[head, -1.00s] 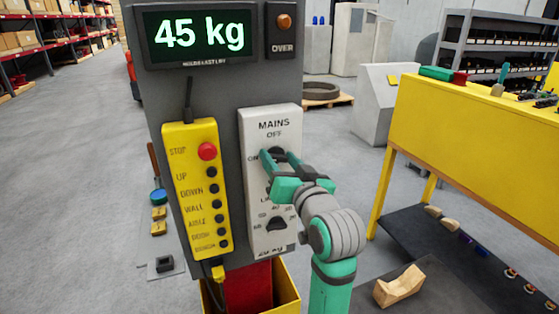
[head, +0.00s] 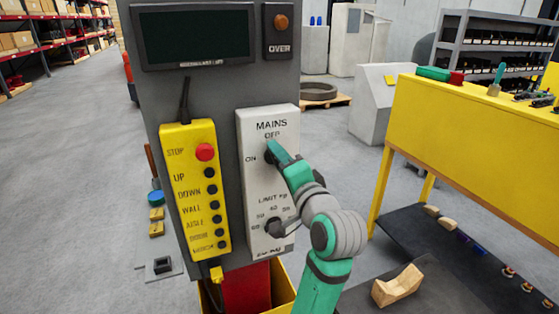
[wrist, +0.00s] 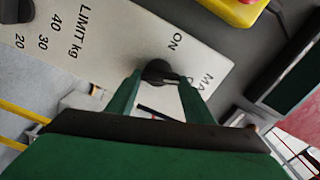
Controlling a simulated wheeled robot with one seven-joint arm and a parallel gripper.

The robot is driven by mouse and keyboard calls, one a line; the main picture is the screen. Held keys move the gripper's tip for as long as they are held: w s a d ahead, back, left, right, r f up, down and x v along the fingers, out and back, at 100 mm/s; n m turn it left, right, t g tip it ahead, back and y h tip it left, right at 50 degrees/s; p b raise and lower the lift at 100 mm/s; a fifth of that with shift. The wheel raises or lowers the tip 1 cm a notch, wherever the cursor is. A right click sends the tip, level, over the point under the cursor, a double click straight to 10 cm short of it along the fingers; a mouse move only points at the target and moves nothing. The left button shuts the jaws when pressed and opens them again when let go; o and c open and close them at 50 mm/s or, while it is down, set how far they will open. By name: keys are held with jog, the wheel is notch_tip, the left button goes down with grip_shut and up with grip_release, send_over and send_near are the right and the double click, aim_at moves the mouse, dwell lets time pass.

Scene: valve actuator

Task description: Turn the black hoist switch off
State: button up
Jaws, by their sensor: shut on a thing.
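The black mains switch (head: 268,157) sits on the white panel (head: 252,184), below the words MAINS and OFF, with ON to its left. My gripper (head: 274,151) is shut on this switch and partly hides it. In the wrist view, my two green fingers (wrist: 158,80) hold the switch knob (wrist: 155,70) from both sides. A pale mark on the knob faces the MAINS lettering, the side where OFF is printed. The weight display (head: 195,36) above is dark and blank.
A yellow pendant (head: 196,190) with a red STOP button hangs left of the panel. A second black knob (head: 272,228), the kg limit, sits below the switch. A yellow bench (head: 470,150) stands to the right.

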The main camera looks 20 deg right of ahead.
jog(key=shift+f+m, duration=0.2)
jog(key=shift+m, duration=1.6)
jog(key=o, duration=1.1)
jog(key=shift+d, duration=0.1)
jog(key=shift+c, duration=0.2)
jog(key=s, duration=1)
jog(key=shift+s+d, duration=0.15)
jog(key=shift+s, duration=0.25)
